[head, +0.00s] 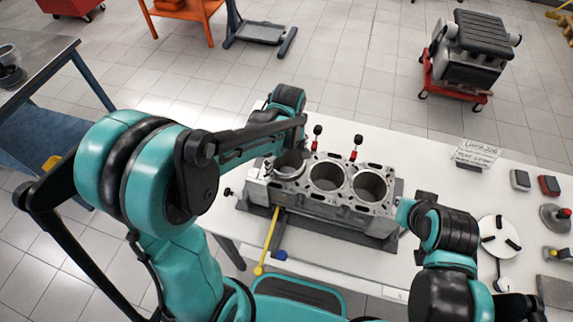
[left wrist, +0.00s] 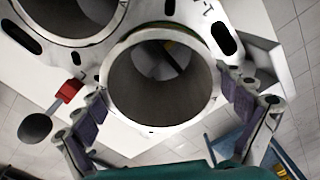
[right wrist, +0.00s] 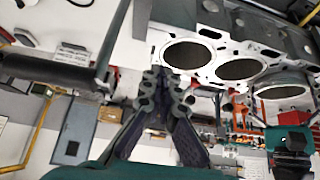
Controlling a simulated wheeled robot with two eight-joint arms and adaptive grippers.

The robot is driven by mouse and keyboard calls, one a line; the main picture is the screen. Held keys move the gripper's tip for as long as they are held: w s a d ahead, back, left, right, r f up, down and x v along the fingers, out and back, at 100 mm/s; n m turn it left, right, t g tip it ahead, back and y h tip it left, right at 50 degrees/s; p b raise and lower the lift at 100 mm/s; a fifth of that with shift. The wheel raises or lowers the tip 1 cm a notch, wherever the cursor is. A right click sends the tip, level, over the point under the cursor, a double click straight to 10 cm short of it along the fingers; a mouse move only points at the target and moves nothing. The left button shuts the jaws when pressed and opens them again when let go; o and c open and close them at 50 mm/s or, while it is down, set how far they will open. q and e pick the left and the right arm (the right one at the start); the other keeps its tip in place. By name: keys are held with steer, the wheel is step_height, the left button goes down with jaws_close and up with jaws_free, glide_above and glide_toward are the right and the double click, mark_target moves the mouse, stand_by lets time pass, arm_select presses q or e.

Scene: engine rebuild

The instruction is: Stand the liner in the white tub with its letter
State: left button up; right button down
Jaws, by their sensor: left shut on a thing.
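The liner (head: 291,170), a grey metal ring, stands at the leftmost bore of the engine block (head: 320,200), its rim showing above the deck. In the left wrist view the liner (left wrist: 160,122) is seen from above, and light shows through its open bottom. My left gripper (left wrist: 168,118) has a finger on each side of it and is shut on it. My right gripper (right wrist: 163,82) is shut and empty, near the block's right end in the head view (head: 404,212). I cannot make out the white tub or the letter in these frames.
The block has two other open bores (head: 327,176). Red-and-black pieces (head: 355,147) stand behind it. A sign (head: 476,153), small boxes (head: 549,185) and a round white plate (head: 498,236) occupy the table's right side.

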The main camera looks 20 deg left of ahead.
arm_select(q)
steer(key=shift+s+r, duration=0.1)
steer(key=shift+r, duration=0.2)
steer(key=shift+c, duration=0.8)
arm_select(e)
steer(key=shift+r, duration=0.1)
arm_select(q)
step_height(320, 180, up, 20)
steer(key=p, duration=1.1)
steer(key=shift+p, duration=0.35)
arm_select(e)
step_height(320, 180, up, 12)
steer(key=shift+f, duration=0.25)
